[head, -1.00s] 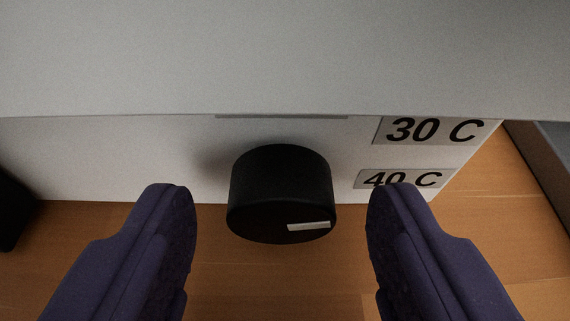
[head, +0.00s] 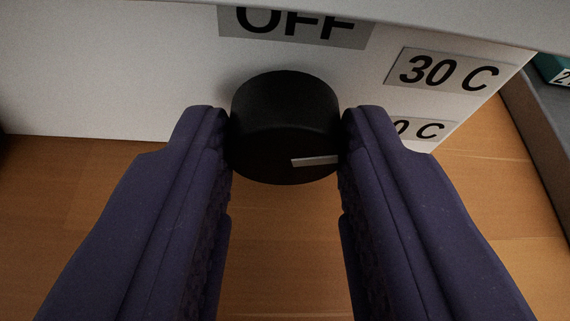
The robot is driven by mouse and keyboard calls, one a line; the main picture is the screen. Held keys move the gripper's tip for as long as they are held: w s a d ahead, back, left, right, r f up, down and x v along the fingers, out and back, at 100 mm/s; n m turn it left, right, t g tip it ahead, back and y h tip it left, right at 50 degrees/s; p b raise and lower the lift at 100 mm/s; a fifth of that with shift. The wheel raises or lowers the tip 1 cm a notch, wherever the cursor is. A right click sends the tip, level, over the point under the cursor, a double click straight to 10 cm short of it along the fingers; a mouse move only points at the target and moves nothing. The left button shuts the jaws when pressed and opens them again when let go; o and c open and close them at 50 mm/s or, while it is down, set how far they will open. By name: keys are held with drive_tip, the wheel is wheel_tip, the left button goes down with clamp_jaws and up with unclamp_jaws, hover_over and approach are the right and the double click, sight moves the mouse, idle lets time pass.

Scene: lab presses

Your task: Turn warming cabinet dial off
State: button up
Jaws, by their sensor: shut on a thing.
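The warming cabinet dial (head: 282,125) is a round black knob standing out from the cabinet's white front (head: 100,75). Its white pointer mark (head: 315,161) points to the right, toward the partly covered lower label (head: 430,130). The OFF label (head: 295,24) is above the dial, its top cut by the cabinet's upper edge. The 30 C label (head: 449,72) is at the upper right. My gripper (head: 284,140) is shut on the dial, one dark purple finger against each side.
The cabinet's grey top (head: 440,25) overhangs the front panel. Wooden surface (head: 283,250) lies below. A grey edge with a teal item (head: 553,68) is at the far right.

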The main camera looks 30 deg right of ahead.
drive_tip(key=n+p, duration=0.1)
drive_tip(key=p, duration=0.2)
drive_tip(key=shift+r+h, duration=0.3)
drive_tip(key=shift+r, duration=0.1)
drive_tip(key=n+h+p, duration=0.1)
drive_tip(key=p, duration=0.3)
drive_tip(key=shift+a+f+n, duration=0.15)
drive_tip(key=shift+n, duration=0.25)
drive_tip(key=shift+f+n+g+h+p, duration=0.2)
drive_tip(key=shift+n+h+p, duration=0.3)
drive_tip(key=shift+n+p, duration=0.2)
drive_tip(key=shift+f+n+g+h+p, duration=0.1)
drive_tip(key=shift+f+n+h+p, duration=0.05)
drive_tip(key=shift+n+h+p, duration=0.5)
drive_tip(key=shift+a, duration=0.1)
drive_tip(key=o, duration=1)
drive_tip(key=shift+o, duration=0.2)
